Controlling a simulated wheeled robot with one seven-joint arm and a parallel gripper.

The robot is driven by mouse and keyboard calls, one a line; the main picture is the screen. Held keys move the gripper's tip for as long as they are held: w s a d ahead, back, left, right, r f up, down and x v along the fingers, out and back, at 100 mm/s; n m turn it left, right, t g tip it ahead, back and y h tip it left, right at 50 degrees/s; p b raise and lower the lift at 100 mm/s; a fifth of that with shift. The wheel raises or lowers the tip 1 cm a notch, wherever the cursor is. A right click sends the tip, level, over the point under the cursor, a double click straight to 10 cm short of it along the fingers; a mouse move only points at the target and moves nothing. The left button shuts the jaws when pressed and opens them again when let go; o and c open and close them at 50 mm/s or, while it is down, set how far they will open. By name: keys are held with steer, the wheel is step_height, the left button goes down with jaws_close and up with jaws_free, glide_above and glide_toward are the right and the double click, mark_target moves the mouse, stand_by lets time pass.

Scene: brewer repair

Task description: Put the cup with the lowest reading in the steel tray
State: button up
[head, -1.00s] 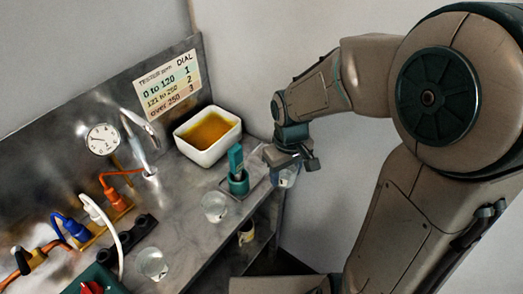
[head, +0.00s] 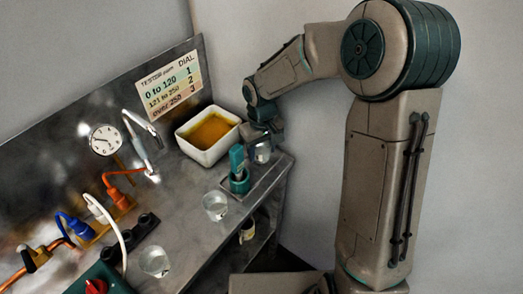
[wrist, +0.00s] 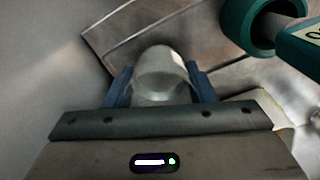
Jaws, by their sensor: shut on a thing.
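My gripper (head: 263,146) is shut on a clear cup (head: 263,156) at the far right end of the bench. In the wrist view the cup (wrist: 160,70) sits between the blue fingers. The thin-rimmed steel tray (wrist: 118,37) shows behind and below it; I cannot tell whether the cup touches it. Two other clear cups stand on the bench, one near the middle (head: 215,206) and one nearer the front (head: 154,262). The teal tester (head: 237,160) stands in its round holder just left of the held cup. No readings are legible.
A white basin of amber liquid (head: 209,135) stands behind the tester. A faucet (head: 141,135), a gauge (head: 105,140), coloured valves (head: 117,192) and hoses line the bench's left. A dial chart (head: 171,85) hangs on the back panel. A bottle (head: 246,232) stands on the lower shelf.

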steer(key=shift+f, duration=0.65)
steer(key=shift+f, duration=0.1)
steer(key=shift+f, duration=0.15)
steer(key=o, duration=1)
steer(key=shift+r, duration=0.2)
